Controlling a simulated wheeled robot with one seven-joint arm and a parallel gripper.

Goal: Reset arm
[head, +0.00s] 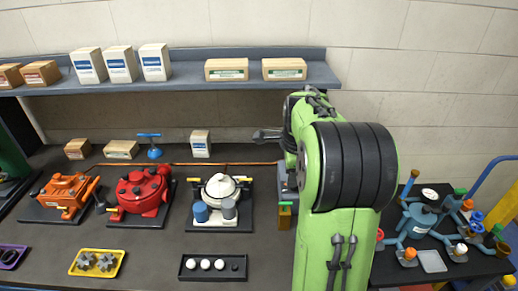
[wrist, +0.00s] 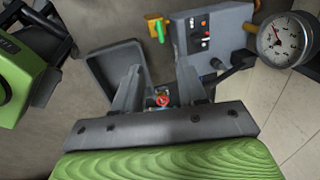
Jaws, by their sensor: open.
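My gripper (wrist: 160,90) shows in the wrist view with its two grey fingers apart. Small red and blue details show between and beyond the fingers, too small to name. In the head view my green arm with black joint bands stands tall right of centre and hides part of the bench. A dark grey part sticks out to its left, but I cannot tell whether it is the gripper. An orange motor (head: 66,192), a red motor (head: 139,191) and a white motor (head: 220,189) stand in a row on dark plates on the bench, left of my arm.
The shelf (head: 200,84) above the bench holds several boxes. A yellow tray (head: 119,264) and a black tray (head: 236,273) lie at the bench front. A blue piped device (head: 424,222) stands right of my arm. In the wrist view are a grey control box (wrist: 215,38) and a gauge (wrist: 284,40).

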